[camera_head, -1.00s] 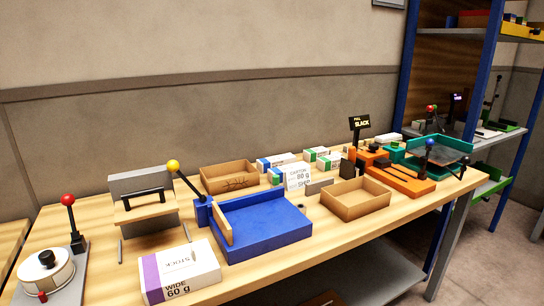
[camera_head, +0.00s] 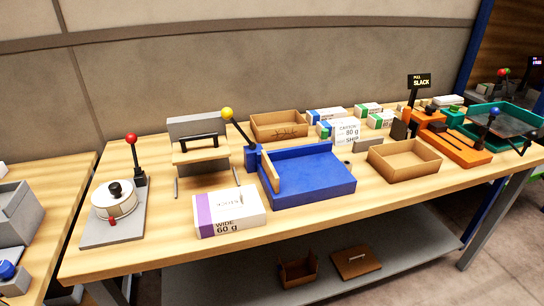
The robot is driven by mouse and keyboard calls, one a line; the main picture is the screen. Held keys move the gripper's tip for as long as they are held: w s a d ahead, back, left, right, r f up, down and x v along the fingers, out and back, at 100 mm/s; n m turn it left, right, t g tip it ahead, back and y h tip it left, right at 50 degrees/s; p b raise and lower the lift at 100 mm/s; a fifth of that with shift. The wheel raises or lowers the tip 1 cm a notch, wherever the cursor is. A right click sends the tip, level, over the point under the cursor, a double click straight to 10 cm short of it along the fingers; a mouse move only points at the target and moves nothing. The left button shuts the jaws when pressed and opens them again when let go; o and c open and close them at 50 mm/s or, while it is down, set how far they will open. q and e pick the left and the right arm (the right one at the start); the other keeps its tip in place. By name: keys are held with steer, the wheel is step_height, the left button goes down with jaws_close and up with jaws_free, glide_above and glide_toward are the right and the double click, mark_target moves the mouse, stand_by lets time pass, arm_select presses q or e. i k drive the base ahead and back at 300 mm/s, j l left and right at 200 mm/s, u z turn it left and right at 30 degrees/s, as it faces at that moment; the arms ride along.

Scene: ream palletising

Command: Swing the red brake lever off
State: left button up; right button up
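The brake lever with a red ball knob (camera_head: 131,138) stands close to upright on a dark stem at the left end of the wooden table. It rises from a grey base plate (camera_head: 100,236). On the same plate sits a round white drum (camera_head: 114,207) with a black knob on top and a small red piece at its front. Neither of my grippers is in view.
The wooden workbench (camera_head: 150,257) carries a blue tray (camera_head: 308,190) with a yellow-knobbed lever (camera_head: 227,113), a white ream (camera_head: 229,211) and cardboard boxes (camera_head: 404,160). Another table with grey equipment (camera_head: 18,218) stands at the left, across a gap.

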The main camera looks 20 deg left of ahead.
mark_target(131, 138)
steer(key=u, duration=1.4)
